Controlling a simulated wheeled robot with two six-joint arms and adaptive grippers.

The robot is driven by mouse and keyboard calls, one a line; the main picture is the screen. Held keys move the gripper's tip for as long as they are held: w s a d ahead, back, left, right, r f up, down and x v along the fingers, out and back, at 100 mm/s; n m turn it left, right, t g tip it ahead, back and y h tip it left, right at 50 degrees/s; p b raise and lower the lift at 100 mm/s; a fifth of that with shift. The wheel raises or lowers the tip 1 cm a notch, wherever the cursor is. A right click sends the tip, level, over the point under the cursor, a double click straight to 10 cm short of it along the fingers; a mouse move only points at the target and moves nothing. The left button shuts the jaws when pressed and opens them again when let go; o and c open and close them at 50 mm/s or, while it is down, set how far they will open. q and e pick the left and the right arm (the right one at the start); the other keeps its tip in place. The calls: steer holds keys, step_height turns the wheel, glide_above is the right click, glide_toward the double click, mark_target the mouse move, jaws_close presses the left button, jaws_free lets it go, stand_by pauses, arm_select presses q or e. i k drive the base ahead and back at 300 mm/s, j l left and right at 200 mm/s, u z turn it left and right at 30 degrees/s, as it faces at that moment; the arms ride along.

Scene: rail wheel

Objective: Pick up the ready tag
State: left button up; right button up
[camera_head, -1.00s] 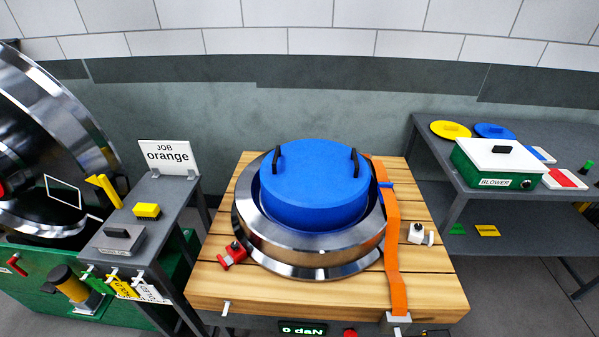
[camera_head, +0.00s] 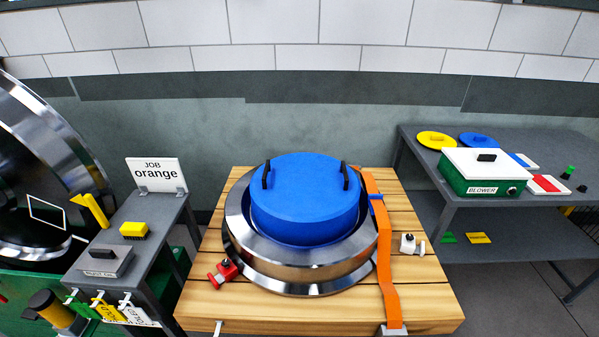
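Several tags hang from hooks on the front edge of the left bench: a green tag (camera_head: 80,307), a yellow tag (camera_head: 108,312) and a white tag (camera_head: 136,315). Their print is small and partly cut by the viewing angle, so I cannot tell which one is the ready tag. A green card (camera_head: 447,238) and a yellow card (camera_head: 478,238) lie on the lower shelf of the right bench. Neither of my grippers is in view.
A wooden table (camera_head: 425,294) holds a steel wheel (camera_head: 300,272) with a blue disc (camera_head: 305,200) and an orange strap (camera_head: 385,265). The left bench (camera_head: 152,212) carries a JOB orange sign (camera_head: 157,175). A BLOWER box (camera_head: 484,172) stands on the right bench.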

mark_target(84, 309)
steer(key=u, duration=1.7)
steer(key=i+j+z, duration=0.15)
steer(key=j+z, duration=0.2)
steer(key=i+j+z, duration=0.1)
steer(key=j+z, duration=0.65)
